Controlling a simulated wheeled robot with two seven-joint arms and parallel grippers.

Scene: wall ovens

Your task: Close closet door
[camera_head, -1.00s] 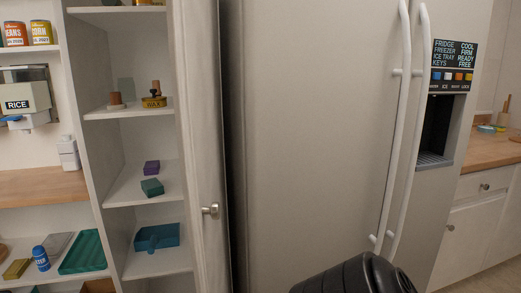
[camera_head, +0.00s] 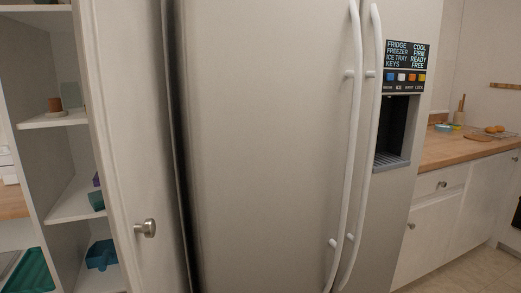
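The closet door (camera_head: 136,145) is white and stands open at the left, seen at a steep angle beside the fridge. Its round metal knob (camera_head: 146,228) faces me low on the door. Behind the door's left edge, the closet's white shelves (camera_head: 63,120) show, partly hidden by the door. Neither of my grippers is in view, so their state cannot be seen.
A large pale fridge (camera_head: 265,150) with two long white handles fills the middle, close to the door's right side. A wooden counter (camera_head: 450,149) with white cabinets (camera_head: 437,220) stands at the right. Tiled floor (camera_head: 480,272) shows at bottom right.

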